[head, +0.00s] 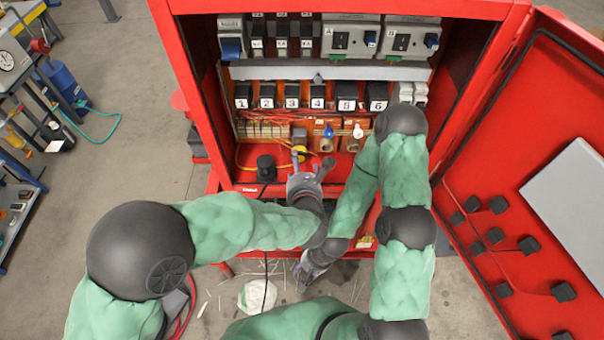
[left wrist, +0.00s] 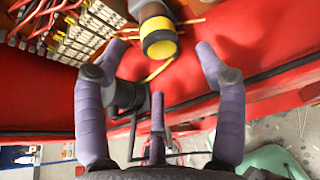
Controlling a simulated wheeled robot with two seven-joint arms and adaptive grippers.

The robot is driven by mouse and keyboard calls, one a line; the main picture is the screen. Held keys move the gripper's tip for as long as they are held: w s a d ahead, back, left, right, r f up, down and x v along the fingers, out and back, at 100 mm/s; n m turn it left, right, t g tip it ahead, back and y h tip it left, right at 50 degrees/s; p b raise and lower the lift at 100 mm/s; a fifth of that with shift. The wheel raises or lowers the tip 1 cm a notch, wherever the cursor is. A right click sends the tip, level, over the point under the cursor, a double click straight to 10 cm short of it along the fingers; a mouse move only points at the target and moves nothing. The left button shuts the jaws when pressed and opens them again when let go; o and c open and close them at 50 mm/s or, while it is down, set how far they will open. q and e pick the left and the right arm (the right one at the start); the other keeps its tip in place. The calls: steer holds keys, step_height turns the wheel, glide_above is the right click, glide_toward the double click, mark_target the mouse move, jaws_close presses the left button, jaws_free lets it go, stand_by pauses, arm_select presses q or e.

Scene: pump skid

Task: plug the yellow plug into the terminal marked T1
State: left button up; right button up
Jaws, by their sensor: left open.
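My left gripper (head: 309,166) is open and empty just in front of the plug. Its fingers lie on either side of the plug in the wrist view, with no contact visible. No T1 mark is readable. Blue-ringed (head: 327,131) and white-ringed (head: 357,131) fittings stand on orange blocks right of the plug. My right gripper (head: 309,271) is low, below the cabinet's front edge; its fingers are unclear.
A black round part (head: 266,167) stands left of the plug. Terminal strips (head: 262,130) with red wires and a loose yellow cable (left wrist: 158,70) are close by. Numbered black relays (head: 292,95) line the row above. The open red door (head: 500,190) bounds the right side.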

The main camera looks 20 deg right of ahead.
mark_target(300, 159)
arm_select(q)
steer(key=shift+x, duration=2.65)
steer(key=c, duration=1.2)
steer(key=o, duration=0.5)
steer(key=c, duration=0.4)
steer(key=shift+s, duration=0.1)
steer(key=shift+c, duration=0.2)
steer(key=shift+s+f, duration=0.1)
steer(key=shift+s, duration=0.05)
